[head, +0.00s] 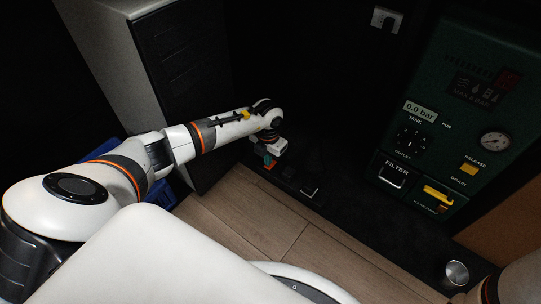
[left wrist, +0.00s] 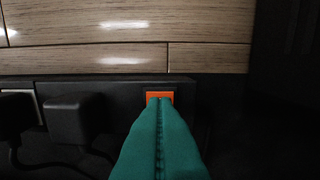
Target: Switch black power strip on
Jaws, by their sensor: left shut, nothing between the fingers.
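The black power strip (left wrist: 125,88) lies along the edge of the wood floor in the left wrist view, with black plugs (left wrist: 74,118) in it. Its orange switch (left wrist: 153,95) is at the right end. My left gripper (left wrist: 160,105) is shut and empty, its teal fingertips over the switch and partly hiding it. I cannot tell whether they touch it. In the head view my left gripper (head: 269,163) points down at the strip (head: 304,187) on the dark floor. My right gripper is not in view; only part of my right arm shows at the lower right.
A dark green machine (head: 455,120) with a gauge, knobs and a yellow handle stands at the right. A wall socket (head: 386,19) is above. A dark cabinet (head: 185,90) stands left of my gripper. A small metal cylinder (head: 456,272) is at the lower right. Wood floor (head: 262,222) is clear.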

